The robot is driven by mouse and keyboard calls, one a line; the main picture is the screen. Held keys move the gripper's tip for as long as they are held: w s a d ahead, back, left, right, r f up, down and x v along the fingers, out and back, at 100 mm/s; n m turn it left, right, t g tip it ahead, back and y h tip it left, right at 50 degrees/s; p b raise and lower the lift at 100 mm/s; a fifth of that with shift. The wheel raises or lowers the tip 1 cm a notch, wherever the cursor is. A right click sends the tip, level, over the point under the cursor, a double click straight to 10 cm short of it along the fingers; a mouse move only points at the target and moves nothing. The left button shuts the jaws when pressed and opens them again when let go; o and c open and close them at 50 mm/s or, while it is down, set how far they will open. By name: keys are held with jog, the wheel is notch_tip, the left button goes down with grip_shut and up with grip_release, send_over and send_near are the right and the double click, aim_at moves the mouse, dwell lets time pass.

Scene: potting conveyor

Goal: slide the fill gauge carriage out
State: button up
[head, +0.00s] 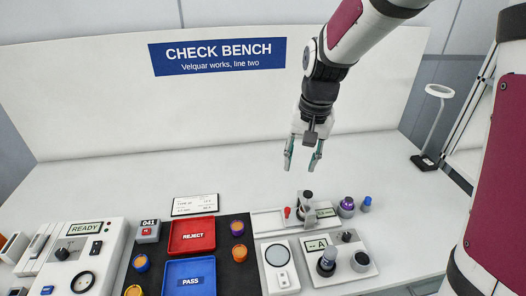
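The fill gauge appears to be the low white rail unit at the back right of the bench, with a small display (325,212). Its carriage seems to be the grey upright block (305,213) with a black knob (307,195) on top, near the middle of the unit. A small red piece (287,212) stands just left of the block. My gripper (301,166) points down above and behind the carriage, apart from it. Its two fingers are spread, with nothing between them. The gripper hides none of the carriage.
A purple-topped jar (347,207) and a blue-capped item (366,204) stand close right of the gauge. In front is a panel with a display (316,244) and knobs. Red REJECT (192,250) and blue PASS (190,268) trays lie left. The bench behind is clear.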

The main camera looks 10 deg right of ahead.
jog(key=m+g, duration=0.1)
send_near(287, 208)
jog(key=f, duration=0.4)
jog(key=f+p, duration=0.1)
jog(key=f, duration=0.4)
jog(key=shift+a, duration=0.25)
jog(key=shift+r, duration=0.1)
grip_shut()
jog(key=shift+a, duration=0.1)
